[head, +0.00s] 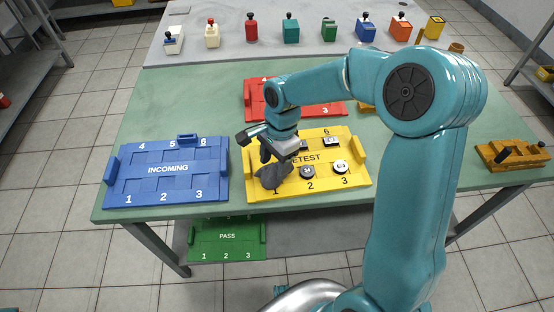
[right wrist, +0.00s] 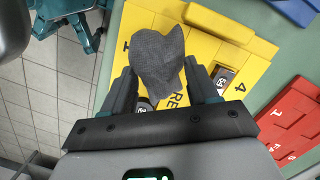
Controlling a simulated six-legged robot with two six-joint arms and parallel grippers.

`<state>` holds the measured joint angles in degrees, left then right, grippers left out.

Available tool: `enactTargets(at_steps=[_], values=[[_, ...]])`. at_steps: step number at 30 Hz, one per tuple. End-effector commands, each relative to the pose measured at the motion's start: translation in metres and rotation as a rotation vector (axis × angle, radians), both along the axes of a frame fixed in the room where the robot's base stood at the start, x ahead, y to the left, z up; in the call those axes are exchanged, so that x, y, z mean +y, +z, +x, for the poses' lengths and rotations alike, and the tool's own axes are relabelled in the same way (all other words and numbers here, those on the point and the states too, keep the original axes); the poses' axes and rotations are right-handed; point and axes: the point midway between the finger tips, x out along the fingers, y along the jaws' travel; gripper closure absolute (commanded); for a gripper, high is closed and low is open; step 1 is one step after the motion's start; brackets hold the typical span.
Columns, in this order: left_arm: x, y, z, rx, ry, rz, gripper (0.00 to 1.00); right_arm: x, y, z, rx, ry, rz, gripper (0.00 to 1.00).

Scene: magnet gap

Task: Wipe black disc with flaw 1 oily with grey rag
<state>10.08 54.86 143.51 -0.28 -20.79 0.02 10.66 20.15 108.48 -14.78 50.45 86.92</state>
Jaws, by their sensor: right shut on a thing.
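The grey rag (head: 271,176) hangs in my right gripper (head: 268,153), over slot 1 of the yellow RETEST tray (head: 362,184). In the right wrist view the rag (right wrist: 158,60) lies between the two fingers of the gripper (right wrist: 163,90). A dark disc with a pale label (head: 307,172) sits at slot 2, and a whiter-topped one (head: 341,166) at slot 3. I cannot read the flaw labels, so I cannot tell which disc is the oily one. Whatever is beneath the rag is hidden. My left gripper is not in view.
The blue INCOMING tray (head: 121,171) is left of the yellow one, the red tray (head: 254,97) behind it, and the green PASS tray (head: 227,252) lower in front. Several stamp-like objects stand along the back. A wooden block (head: 512,155) is at right.

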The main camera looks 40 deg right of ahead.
Motion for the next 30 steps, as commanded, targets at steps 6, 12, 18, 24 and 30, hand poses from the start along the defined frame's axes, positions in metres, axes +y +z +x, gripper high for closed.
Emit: enactTargets(at_steps=[6,12,18,24,30], values=[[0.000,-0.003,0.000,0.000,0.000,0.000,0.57,0.017,-0.001,-0.001,0.000,0.003,0.000,0.71],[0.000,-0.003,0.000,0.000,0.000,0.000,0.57,0.018,-0.001,-0.001,0.001,0.001,0.000,0.71],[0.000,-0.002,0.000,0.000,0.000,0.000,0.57,0.016,-0.001,-0.001,0.001,0.000,0.000,0.71],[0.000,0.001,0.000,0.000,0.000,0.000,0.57,0.004,0.000,-0.001,0.001,-0.001,0.000,0.71],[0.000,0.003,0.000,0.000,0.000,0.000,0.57,-0.009,0.001,0.000,0.001,0.000,0.000,0.71]])
